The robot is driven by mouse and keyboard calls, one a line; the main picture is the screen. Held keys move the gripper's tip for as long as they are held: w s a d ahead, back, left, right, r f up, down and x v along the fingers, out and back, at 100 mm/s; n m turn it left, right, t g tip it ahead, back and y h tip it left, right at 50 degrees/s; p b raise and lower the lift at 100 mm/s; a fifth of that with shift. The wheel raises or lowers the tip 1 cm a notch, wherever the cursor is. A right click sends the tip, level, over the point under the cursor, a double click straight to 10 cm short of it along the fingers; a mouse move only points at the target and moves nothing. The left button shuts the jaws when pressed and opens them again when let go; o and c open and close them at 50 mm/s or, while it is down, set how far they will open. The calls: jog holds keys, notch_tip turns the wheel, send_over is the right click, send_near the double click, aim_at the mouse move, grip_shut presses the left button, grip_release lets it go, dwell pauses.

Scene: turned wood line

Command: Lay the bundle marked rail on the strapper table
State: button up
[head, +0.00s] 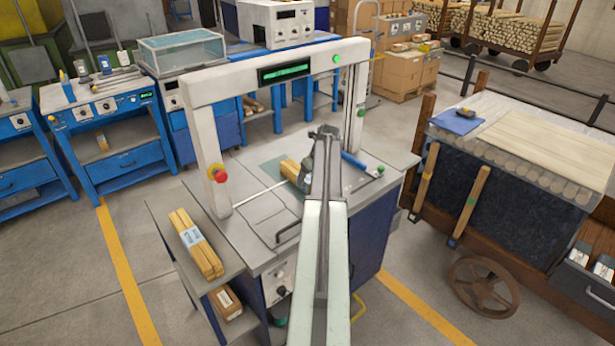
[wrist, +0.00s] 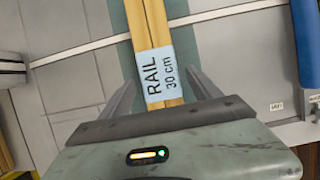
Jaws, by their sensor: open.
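The bundle marked rail (wrist: 160,65) is a set of light wooden sticks with a pale blue label reading "RAIL 30 cm". It appears to lie on the grey strapper table (head: 250,205), over a teal strip (wrist: 185,50). In the head view the bundle (head: 289,167) shows beside my gripper, partly hidden by my arm. My gripper (wrist: 163,88) is open, with one finger on each side of the bundle's labelled end and visible gaps between. The gripper (head: 306,176) is low over the tabletop; its fingertips are hidden in the head view.
A white strapper arch (head: 270,75) spans the table. A blue roller (head: 354,161) lies right of my gripper. Another labelled stick bundle (head: 196,243) rests on the left side shelf, above a brown box (head: 226,300). A wooden cart (head: 500,190) stands at the right.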

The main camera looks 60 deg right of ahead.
jog(key=p+v, duration=0.7)
jog(key=v, duration=0.2)
jog(key=shift+r, duration=0.25)
jog(key=shift+f, duration=0.1)
